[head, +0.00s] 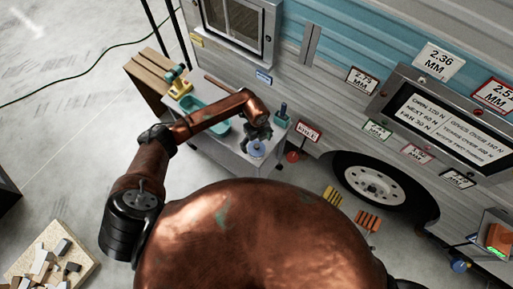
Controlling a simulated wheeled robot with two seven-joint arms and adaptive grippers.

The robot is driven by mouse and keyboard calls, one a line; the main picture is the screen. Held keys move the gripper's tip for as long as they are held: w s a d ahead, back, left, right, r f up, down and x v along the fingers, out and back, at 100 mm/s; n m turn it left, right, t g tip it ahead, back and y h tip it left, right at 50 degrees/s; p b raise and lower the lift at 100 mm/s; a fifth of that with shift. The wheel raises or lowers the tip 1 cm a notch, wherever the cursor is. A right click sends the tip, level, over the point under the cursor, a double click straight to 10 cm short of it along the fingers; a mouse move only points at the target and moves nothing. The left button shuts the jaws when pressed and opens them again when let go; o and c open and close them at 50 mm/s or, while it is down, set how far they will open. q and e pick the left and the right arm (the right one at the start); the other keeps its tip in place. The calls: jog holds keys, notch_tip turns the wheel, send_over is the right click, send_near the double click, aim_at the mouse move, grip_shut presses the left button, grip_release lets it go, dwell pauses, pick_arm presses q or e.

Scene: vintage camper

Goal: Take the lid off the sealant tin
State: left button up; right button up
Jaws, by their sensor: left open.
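The sealant tin (256,152) appears as a small, round, pale blue shape near the right front corner of the grey work cart. My left arm reaches in from the left, and its left gripper (256,140) is open, pointing down right at the tin. The fingers partly cover the tin's far side. I cannot tell whether they touch it, and the lid cannot be told apart from the tin at this size. My right gripper is out of view.
The cart top (208,148) also holds a teal tray (207,110), a yellow-and-teal tool (179,84) and a teal item (283,113) at the right edge. The camper wall (330,100) rises close behind. A wooden bench (147,80) stands left.

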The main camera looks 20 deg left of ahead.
aim_at(256, 146)
pick_arm(q)
notch_tip(256, 146, down, 3)
jog(key=shift+r, duration=0.1)
jog(key=shift+s, duration=0.15)
grip_shut()
dwell(0.9)
